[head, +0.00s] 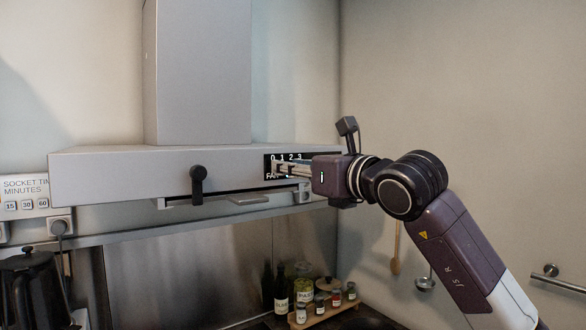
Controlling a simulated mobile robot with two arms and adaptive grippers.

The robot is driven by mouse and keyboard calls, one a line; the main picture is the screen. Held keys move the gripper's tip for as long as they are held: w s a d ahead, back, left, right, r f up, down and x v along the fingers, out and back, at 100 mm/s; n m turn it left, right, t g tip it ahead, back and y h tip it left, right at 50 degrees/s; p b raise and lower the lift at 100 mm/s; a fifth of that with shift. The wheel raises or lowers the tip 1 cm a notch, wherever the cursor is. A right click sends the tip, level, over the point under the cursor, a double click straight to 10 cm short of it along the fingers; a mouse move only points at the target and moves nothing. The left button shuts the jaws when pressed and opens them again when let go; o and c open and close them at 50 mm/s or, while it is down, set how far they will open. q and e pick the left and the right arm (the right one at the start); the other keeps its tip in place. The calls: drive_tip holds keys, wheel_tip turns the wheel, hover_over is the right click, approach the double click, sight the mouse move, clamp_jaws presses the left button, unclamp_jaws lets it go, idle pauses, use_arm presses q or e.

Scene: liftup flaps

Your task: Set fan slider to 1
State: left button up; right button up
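The fan slider panel (268,158) is a small black plate on the front of the range hood (120,178), near its right end. It carries white numbers 0, 1, 2, 3 along the top and a partly covered "FAN" label below. My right gripper (277,170) reaches in from the right, with its fingertips at the panel just under the numbers. The fingers cover the slider knob, so its position is hidden. I cannot tell whether the fingers are apart, closed or touching the knob. My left gripper is not in view.
A black handle (198,185) sticks out from the hood front, left of the panel. Below are bottles and jars (304,290) on a small rack and a black kettle (32,287). Utensils (396,250) hang on the right wall, near my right arm. A timer socket (25,196) is at left.

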drive_tip(key=v, duration=1.2)
drive_tip(key=shift+a, duration=0.1)
